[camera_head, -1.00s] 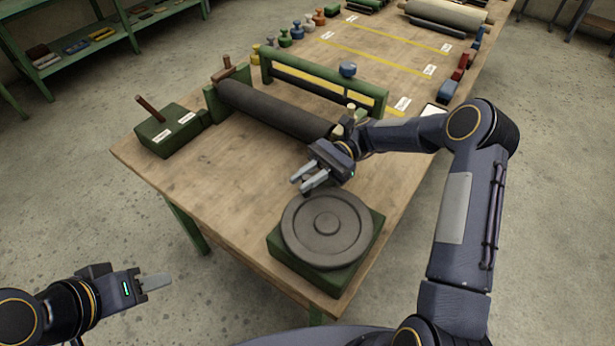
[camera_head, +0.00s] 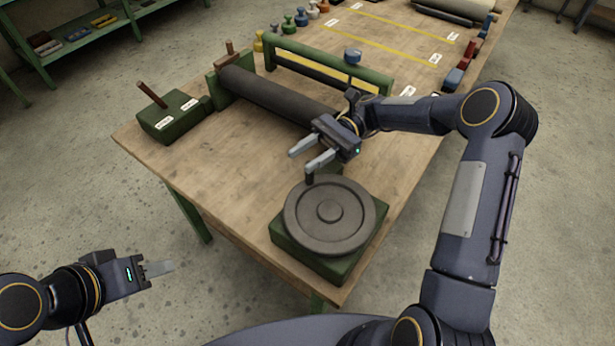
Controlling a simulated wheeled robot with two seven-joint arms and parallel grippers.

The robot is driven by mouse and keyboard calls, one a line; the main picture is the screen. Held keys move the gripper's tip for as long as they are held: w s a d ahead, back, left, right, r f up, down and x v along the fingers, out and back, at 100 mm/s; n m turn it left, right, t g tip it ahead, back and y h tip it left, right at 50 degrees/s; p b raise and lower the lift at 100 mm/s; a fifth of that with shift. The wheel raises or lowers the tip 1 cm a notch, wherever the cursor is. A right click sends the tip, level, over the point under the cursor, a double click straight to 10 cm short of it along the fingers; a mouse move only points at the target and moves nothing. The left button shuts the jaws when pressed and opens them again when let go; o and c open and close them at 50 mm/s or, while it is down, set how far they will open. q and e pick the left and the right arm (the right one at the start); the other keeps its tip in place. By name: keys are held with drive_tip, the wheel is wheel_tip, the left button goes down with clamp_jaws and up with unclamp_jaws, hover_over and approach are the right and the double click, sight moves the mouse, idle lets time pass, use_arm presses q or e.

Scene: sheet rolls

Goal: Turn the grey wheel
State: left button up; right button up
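The grey wheel (camera_head: 343,232) is a flat disc with a round hub. It lies on a green block (camera_head: 305,255) at the near right corner of the table. A short dark handle (camera_head: 310,180) stands up at the wheel's far left rim, just below a finger of my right gripper. My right gripper (camera_head: 306,161) is open and empty above the wheel's far edge, its fingers pointing left. Whether a finger touches the handle I cannot tell. My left gripper (camera_head: 160,268) is off the table at the lower left, seen from the side, so its opening does not show.
A dark roller (camera_head: 270,100) and a green frame (camera_head: 330,68) stand behind my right gripper. A green box with a brown lever (camera_head: 175,120) is at the table's left. Bare wood lies left of the wheel. Small coloured pieces line the far edges.

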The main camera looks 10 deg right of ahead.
drive_tip(key=s+a+r+b, duration=0.1)
drive_tip(key=s+a+r, duration=0.1)
drive_tip(key=s+r, duration=0.7)
drive_tip(key=s, duration=0.4)
drive_tip(key=shift+s+a+r, duration=0.3)
drive_tip(key=shift+s+r, duration=0.05)
drive_tip(key=shift+s, duration=0.05)
